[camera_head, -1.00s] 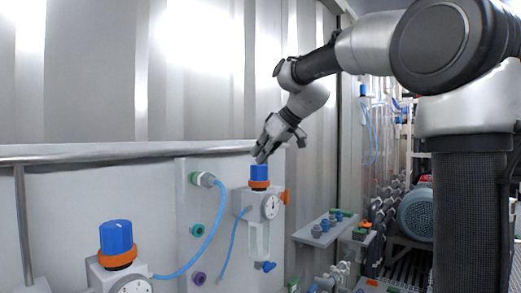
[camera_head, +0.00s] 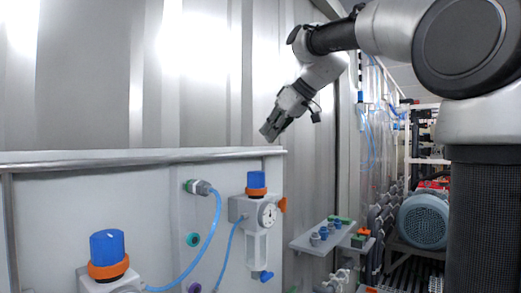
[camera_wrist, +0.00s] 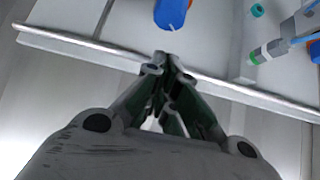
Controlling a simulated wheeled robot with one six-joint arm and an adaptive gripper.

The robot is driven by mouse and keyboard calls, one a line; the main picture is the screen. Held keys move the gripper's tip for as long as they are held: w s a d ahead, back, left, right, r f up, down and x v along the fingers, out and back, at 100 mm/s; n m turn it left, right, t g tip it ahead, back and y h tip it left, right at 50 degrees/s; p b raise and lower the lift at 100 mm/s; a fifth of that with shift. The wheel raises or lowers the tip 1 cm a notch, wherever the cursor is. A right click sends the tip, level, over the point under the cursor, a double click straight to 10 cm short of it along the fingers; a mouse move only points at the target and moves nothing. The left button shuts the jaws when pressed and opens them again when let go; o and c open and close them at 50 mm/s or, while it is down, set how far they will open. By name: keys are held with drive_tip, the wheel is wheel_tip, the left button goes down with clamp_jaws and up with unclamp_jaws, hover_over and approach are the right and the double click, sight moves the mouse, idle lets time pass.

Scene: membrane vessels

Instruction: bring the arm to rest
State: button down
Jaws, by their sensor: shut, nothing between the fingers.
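My gripper (camera_head: 271,132) is shut and empty. In the head view it hangs in the air above the panel's top rail, pointing down and to the left. It is above and a little right of the far regulator's blue knob (camera_head: 256,180), clearly apart from it. In the wrist view my gripper (camera_wrist: 166,56) shows its fingertips together, with the rail behind them and a blue knob (camera_wrist: 171,14) beyond the tips.
A metal rail (camera_head: 130,162) runs along the panel top. A nearer regulator with a blue knob (camera_head: 107,246) stands at lower left. Blue hoses (camera_head: 205,245) cross the panel. A small shelf (camera_head: 312,246) with fittings and a blue motor (camera_head: 423,221) are at right. Space above the rail is open.

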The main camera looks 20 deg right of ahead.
drive_tip(key=s+d+f+m+g+h, duration=0.1)
drive_tip(key=s+d+f, duration=0.3)
drive_tip(key=s+f, duration=0.5)
drive_tip(key=s+d+f+m+g+h, duration=0.1)
drive_tip(key=s+d+f+m+h, duration=0.1)
drive_tip(key=s+f, duration=0.8)
drive_tip(key=s+d+f+m+g+h, duration=0.1)
drive_tip(key=s+d+f+m, duration=0.3)
drive_tip(key=s+f, duration=0.5)
drive_tip(key=shift+s+d+f+h, duration=0.25)
drive_tip(key=shift+d+f+h, duration=0.35)
drive_tip(key=shift+d+f, duration=0.35)
drive_tip(key=shift+r, duration=0.1)
